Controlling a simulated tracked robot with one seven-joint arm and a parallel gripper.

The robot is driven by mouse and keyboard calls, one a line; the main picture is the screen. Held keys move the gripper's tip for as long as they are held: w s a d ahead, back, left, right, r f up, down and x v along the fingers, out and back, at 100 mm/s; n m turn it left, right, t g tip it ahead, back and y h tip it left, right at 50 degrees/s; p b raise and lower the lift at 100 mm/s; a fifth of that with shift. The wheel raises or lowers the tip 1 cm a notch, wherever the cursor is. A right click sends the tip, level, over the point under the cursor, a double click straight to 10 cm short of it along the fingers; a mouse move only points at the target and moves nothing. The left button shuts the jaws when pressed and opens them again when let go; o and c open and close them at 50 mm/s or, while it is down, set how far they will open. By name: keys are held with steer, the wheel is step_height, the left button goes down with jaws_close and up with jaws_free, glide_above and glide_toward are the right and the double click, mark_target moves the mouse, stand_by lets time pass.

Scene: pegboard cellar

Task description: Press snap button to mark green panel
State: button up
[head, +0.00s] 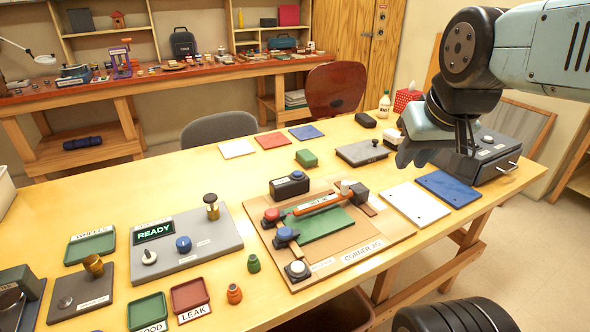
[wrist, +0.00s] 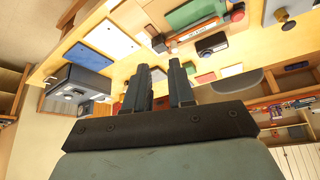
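The green panel (head: 318,225) lies flat on a tan fixture board labelled "CORNER 2G" (head: 385,243) in the middle of the table. An orange-red bar (head: 318,204) with a white label lies across its far edge. A round pale button on a dark base (head: 297,269) sits at the board's front corner, beside a small label too small to read. Red (head: 271,215) and blue (head: 285,234) knobs stand on the board's left. The panel also shows in the wrist view (wrist: 193,13). My gripper (head: 428,150) is above the table's right part, away from the board. Its fingers (wrist: 158,70) are apart and empty.
White (head: 414,204) and blue (head: 449,188) plates lie right of the board, with a grey box (head: 487,160) behind them. A grey "READY" station (head: 190,243) stands left. Green (head: 254,263) and orange (head: 234,294) pieces stand near the front edge.

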jaws_close()
stand_by(1.3)
